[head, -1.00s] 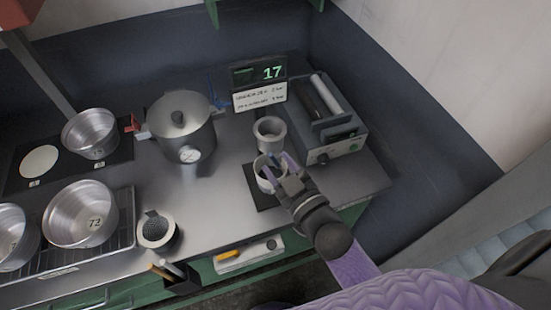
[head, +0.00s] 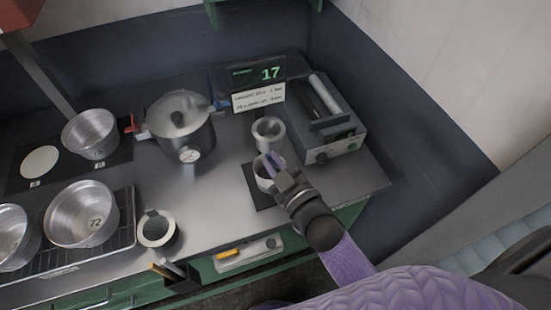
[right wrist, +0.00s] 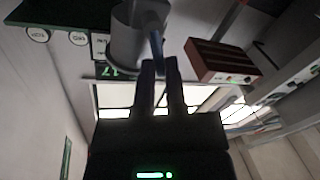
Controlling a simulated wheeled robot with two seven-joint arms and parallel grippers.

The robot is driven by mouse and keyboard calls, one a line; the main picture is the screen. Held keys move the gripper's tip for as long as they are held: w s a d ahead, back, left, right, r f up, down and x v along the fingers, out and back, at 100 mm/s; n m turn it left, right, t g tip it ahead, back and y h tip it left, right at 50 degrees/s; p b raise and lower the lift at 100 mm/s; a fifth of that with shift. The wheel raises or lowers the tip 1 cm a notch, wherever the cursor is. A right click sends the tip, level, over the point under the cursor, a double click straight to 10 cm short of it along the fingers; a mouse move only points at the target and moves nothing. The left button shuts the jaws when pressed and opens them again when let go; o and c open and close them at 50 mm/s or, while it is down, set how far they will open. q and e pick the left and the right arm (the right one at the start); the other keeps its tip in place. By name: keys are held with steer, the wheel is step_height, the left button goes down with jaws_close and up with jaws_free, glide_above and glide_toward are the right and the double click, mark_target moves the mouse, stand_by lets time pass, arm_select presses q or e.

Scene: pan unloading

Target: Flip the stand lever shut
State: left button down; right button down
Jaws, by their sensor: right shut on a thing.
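The stand is a short pale-grey ring (head: 261,174) on a dark mat at the right of the counter, partly hidden by my right gripper (head: 273,161). In the right wrist view a grey cylindrical body (right wrist: 127,38) sits just past my fingers. The lever's angle is hard to judge in the head view. My left gripper is not in view.
A grey open cylinder (head: 268,133) stands just behind the stand. A device with rollers (head: 337,147) is to its right, and a lidded pot (head: 181,132) to its left. Bare counter (head: 217,190) lies between.

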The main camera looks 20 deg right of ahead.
steer(key=shift+a+n, duration=0.15)
steer(key=shift+n, duration=0.35)
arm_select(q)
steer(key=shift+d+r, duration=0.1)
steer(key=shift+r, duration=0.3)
arm_select(e)
steer(key=shift+f, duration=0.1)
steer(key=c, duration=0.7)
jaws_free()
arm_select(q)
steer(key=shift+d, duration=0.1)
arm_select(e)
steer(key=v, duration=1)
steer(key=shift+a, duration=0.1)
